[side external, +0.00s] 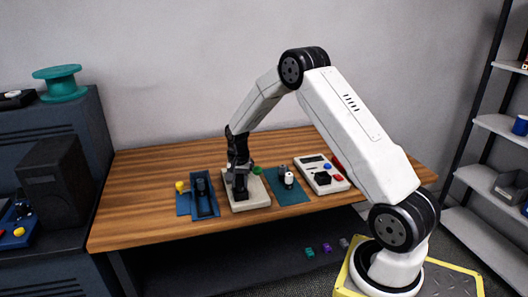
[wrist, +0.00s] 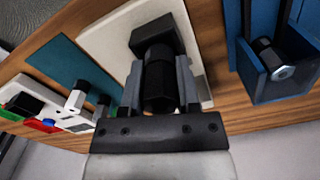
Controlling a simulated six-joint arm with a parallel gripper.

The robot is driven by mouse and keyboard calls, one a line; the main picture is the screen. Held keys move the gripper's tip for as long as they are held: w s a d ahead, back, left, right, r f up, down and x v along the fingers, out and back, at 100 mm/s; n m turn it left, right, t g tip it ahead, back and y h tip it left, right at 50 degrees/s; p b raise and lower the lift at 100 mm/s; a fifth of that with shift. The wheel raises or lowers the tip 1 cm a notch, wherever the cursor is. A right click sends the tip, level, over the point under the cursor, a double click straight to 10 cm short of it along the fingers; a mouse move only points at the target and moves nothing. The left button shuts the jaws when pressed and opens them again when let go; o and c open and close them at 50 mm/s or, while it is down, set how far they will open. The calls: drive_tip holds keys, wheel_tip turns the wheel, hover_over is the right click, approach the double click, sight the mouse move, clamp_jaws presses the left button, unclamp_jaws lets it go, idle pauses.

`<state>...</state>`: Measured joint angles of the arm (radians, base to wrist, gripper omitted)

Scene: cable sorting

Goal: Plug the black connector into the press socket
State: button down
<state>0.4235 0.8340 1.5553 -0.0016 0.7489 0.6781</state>
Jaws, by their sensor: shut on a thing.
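My gripper (wrist: 160,95) is shut on the black connector (wrist: 158,88), a dark faceted cylinder between its two grey fingers in the wrist view. The connector's far end meets or overlaps the black press socket block (wrist: 152,36) in that view; I cannot tell whether it is inside. The block stands on a pale base plate (wrist: 112,40). In the side external view my gripper (side external: 239,176) is low over the same plate (side external: 254,203), hiding most of the connector and socket. A green knob (side external: 257,170) shows just right of my gripper.
Left of the plate, a blue holder (side external: 205,211) contains a dark piece (wrist: 268,52); a yellow-topped piece (side external: 180,186) is beside it. Right are a teal mat (side external: 291,197) with small grey and white pieces and a white panel (side external: 335,186) with coloured buttons. The table's front left is clear.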

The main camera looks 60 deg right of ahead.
drive_tip(key=shift+f, duration=0.6)
idle(0.3)
drive_tip(key=shift+c, duration=2.1)
unclamp_jaws()
drive_tip(key=o, duration=0.4)
drive_tip(key=shift+s+f, duration=0.1)
drive_tip(key=shift+s, duration=0.05)
drive_tip(key=shift+s, duration=0.1)
drive_tip(key=shift+w+r, duration=0.2)
drive_tip(key=shift+r, duration=3.45)
